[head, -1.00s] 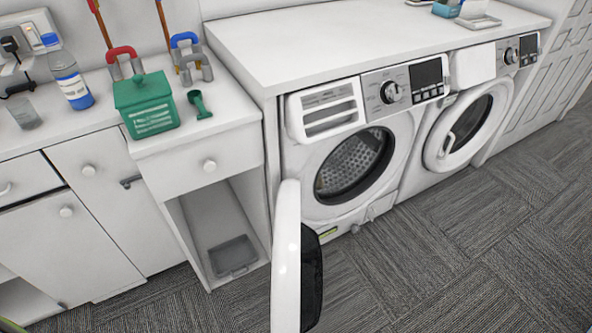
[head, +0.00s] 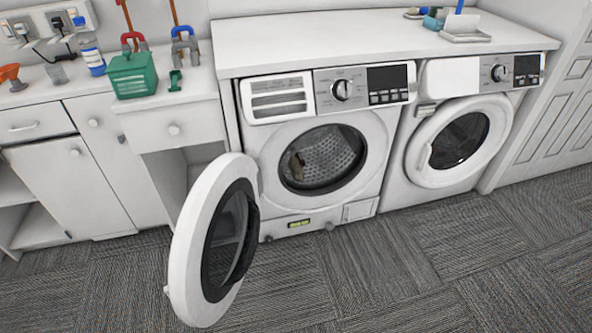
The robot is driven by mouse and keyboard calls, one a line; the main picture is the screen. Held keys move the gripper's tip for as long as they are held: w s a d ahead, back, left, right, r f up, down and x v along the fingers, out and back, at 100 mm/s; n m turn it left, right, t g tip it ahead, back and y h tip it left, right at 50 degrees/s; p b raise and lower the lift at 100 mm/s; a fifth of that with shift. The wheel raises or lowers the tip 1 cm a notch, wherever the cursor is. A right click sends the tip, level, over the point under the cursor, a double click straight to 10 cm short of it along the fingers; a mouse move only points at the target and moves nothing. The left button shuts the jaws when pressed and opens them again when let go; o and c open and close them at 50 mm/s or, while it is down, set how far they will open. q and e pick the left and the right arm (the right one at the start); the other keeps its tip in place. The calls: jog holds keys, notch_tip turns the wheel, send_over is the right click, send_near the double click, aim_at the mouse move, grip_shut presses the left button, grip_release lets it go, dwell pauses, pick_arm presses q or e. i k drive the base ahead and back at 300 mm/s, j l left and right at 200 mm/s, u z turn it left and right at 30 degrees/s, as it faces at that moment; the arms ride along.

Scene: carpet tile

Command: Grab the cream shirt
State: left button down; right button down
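No clearly recognisable cream shirt shows. A small tan or brownish patch (head: 297,166) is inside the drum of the left front-loading machine (head: 322,158), at its left side. It is too small to tell whether it is cloth. This machine's round door (head: 214,240) is swung wide open to the left, and its drum opening is uncovered. Neither of my grippers is in view.
The right machine (head: 459,140) has its round door closed or nearly so. A green box (head: 133,75) and bottle (head: 91,57) stand on the left counter. The open door juts over the carpet (head: 400,275); floor to its right is clear.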

aim_at(295, 166)
jog(key=i+l+u, duration=0.15)
jog(key=u, duration=0.3)
jog(key=i+l+u, duration=0.15)
jog(key=l+u, duration=0.15)
jog(key=u, duration=0.15)
jog(key=l+u, duration=0.3)
jog(key=u, duration=0.15)
jog(key=i+l+u, duration=0.1)
jog(key=l+u, duration=0.35)
jog(key=j, duration=0.15)
